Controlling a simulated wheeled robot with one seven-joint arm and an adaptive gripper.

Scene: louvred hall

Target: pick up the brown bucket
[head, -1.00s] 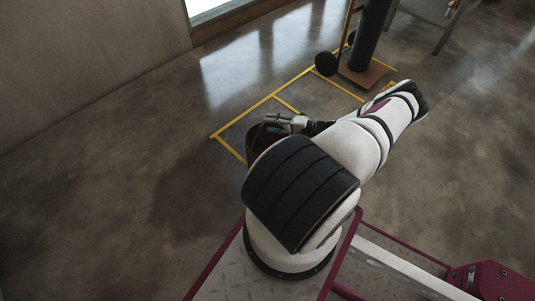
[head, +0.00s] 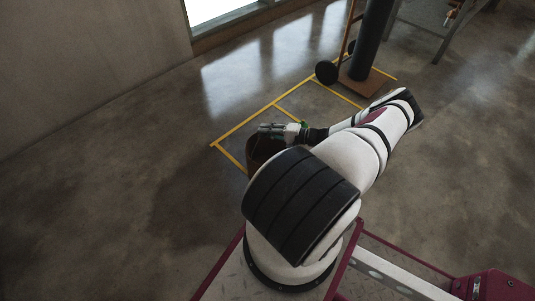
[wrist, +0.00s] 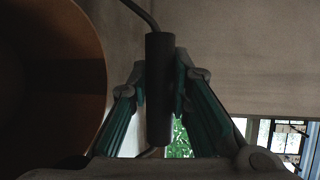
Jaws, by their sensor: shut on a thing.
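The brown bucket (head: 258,148) shows in the head view inside the yellow floor lines, partly hidden behind my arm. In the wrist view its curved brown wall (wrist: 50,75) fills the left side. My gripper (head: 268,131) is above the bucket's top. In the wrist view my gripper (wrist: 160,85) has its teal fingers on both sides of the dark cylindrical handle grip (wrist: 160,95), shut on it. A thin dark wire runs up from the grip. The bucket's base is hidden, so I cannot tell whether it touches the floor.
Yellow lines (head: 238,130) mark the floor around the bucket. A hand truck (head: 358,85) with a dark cylinder stands behind, and a grey table (head: 425,18) is at the upper right. A wall (head: 95,70) runs along the left. The floor left of the bucket is clear.

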